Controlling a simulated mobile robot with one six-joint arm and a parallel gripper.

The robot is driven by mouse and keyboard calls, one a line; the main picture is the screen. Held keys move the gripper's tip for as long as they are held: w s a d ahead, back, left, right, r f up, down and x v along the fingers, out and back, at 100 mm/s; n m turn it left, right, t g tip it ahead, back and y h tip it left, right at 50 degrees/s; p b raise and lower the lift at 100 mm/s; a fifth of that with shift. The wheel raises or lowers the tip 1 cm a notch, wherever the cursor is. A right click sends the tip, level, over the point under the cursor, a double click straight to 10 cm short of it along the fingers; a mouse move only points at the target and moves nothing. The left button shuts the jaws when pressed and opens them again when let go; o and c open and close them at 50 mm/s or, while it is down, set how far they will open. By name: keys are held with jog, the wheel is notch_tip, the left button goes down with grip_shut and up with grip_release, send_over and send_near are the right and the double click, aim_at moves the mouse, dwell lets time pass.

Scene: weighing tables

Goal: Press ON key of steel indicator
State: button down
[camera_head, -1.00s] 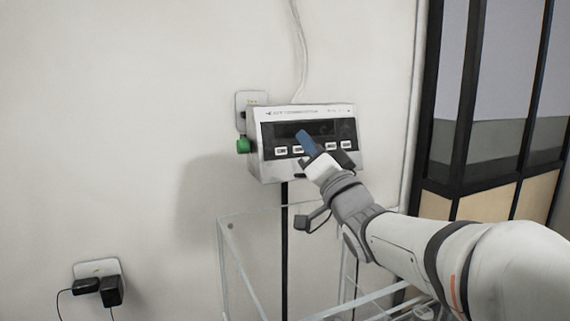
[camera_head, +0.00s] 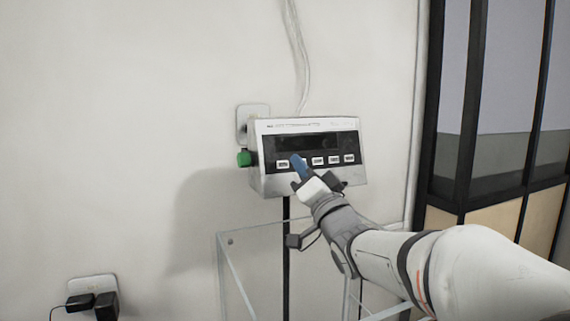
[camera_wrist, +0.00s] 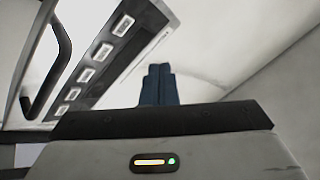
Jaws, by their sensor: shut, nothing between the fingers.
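The steel indicator (camera_head: 272,184) is a grey box on a dark pole by the wall, with a dark, unlit display (camera_head: 305,143) above a row of white keys. My gripper (camera_head: 299,164) is shut and empty, its blue fingertips in front of the key row. They cover the place just right of the leftmost key (camera_head: 283,164); the keys to their right stay visible. In the wrist view the fingers (camera_wrist: 158,85) point toward the panel (camera_wrist: 95,88), whose keys run along the left. Key labels are too small to read. I cannot tell whether the fingertips touch the panel.
A green knob (camera_head: 244,158) sticks out at the indicator's left side. A clear-walled frame (camera_head: 230,240) stands below. A wall socket with black plugs (camera_head: 106,305) is at lower left. A dark-framed glass partition (camera_head: 465,110) stands at right. A cable (camera_head: 299,60) hangs above.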

aim_at(283, 164)
jog(key=shift+w+a+f+b, duration=0.15)
jog(key=shift+w+a+f, duration=0.15)
jog(key=shift+w, duration=0.45)
jog(key=shift+w+a+f+b, duration=0.15)
jog(key=shift+w+a, duration=0.2)
jog(key=shift+w, duration=0.4)
jog(key=shift+w+a+f+b, duration=0.1)
jog(key=shift+w+a+f, duration=0.2)
jog(key=shift+w, duration=0.45)
dwell(0.3)
jog(key=shift+w+a+f+b, duration=0.1)
jog(key=shift+w+a+b, duration=0.05)
jog(key=shift+w+b, duration=0.25)
jog(key=shift+w+a+f+b, duration=0.1)
jog(key=shift+w+a+b, duration=0.05)
jog(key=shift+w+b, duration=0.15)
dwell(0.6)
jog(key=shift+s, duration=0.15)
jog(key=shift+s+d+r+b, duration=0.25)
jog(key=shift+s+d+b, duration=0.05)
jog(key=shift+s+b, duration=0.25)
